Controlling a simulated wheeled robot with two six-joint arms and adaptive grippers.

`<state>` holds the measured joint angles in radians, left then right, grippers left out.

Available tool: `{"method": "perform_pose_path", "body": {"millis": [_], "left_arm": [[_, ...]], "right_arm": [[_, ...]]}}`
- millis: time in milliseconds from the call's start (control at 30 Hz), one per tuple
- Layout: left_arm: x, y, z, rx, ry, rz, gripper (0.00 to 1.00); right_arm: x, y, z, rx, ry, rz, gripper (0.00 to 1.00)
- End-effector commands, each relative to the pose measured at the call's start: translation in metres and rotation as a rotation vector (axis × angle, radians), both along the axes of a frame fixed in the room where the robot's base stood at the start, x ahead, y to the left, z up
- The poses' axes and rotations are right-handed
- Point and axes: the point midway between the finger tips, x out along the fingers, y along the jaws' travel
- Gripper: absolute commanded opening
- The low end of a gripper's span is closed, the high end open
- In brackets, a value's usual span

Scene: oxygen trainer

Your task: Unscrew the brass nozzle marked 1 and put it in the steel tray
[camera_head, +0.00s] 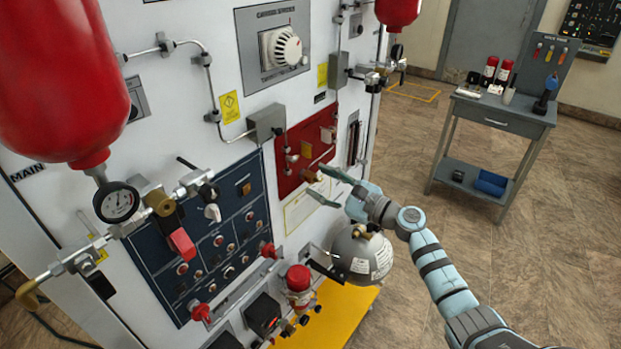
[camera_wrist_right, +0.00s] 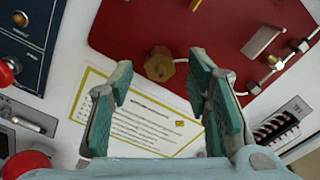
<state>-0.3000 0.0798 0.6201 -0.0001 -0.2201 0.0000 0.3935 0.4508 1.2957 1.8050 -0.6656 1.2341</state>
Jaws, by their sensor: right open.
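The brass nozzle (camera_head: 311,175) sits on the red panel (camera_head: 290,160) of the white trainer wall. In the right wrist view the nozzle (camera_wrist_right: 159,64) shows hexagonal and gold, at the panel's lower edge. No number on it can be read. My right gripper (camera_head: 316,181) is open in front of the panel; in the wrist view its two fingers (camera_wrist_right: 160,70) stand either side of the nozzle in the picture, with nothing held. Whether they touch it cannot be told. I cannot make out a steel tray. My left gripper is not in view.
A grey cart (camera_head: 490,115) with bottles and tools stands at the right, with a blue bin (camera_head: 490,184) on its lower shelf. A steel sphere (camera_head: 362,254) sits below my right gripper. A red cylinder (camera_head: 60,80) fills the upper left. The floor between wall and cart is clear.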

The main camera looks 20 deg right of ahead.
Motion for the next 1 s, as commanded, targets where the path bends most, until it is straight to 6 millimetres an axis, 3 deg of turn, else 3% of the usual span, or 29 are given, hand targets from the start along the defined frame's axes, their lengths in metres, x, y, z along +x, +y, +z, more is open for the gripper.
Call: {"method": "perform_pose_path", "body": {"millis": [200,600,900,1000], "left_arm": [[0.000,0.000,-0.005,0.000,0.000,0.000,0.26],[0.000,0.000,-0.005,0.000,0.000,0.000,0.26],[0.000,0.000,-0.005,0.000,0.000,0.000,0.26],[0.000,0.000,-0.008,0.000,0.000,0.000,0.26]], "right_arm": [[0.015,0.008,0.000,-0.001,-0.001,-0.001,0.44],[0.016,0.009,0.000,-0.001,0.000,-0.001,0.44],[0.016,0.009,0.000,-0.001,0.000,-0.001,0.00],[0.016,0.009,-0.001,-0.017,-0.011,-0.001,0.00]]}}
